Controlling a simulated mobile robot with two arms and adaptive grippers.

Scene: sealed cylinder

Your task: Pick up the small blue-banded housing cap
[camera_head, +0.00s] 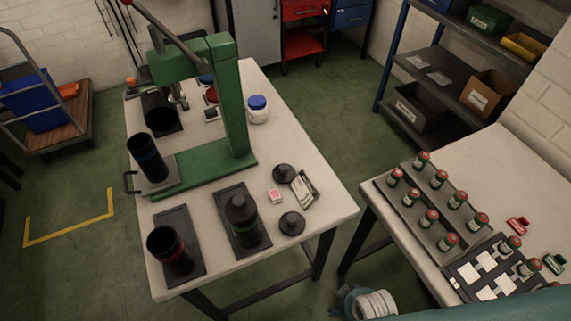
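A tall black housing with a blue band (147,158) stands on the plate of the green press, with a dark open top. Two small dark knobbed caps lie on the table to the right: one (284,173) beside the white framed card, the other (291,224) nearer the front edge. No blue band can be made out on either cap at this size. A black housing with a green band (242,222) stands capped on a dark tray. A black housing with a red band (170,247) stands open-topped on another dark tray. Neither gripper can be seen.
The green press (236,100) rises over the white table (290,110). A blue-lidded white jar (258,110) and a pink block (276,196) are on it. A side table at right holds a rack (455,236) of several red-topped cylinders. Green floor lies between the tables.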

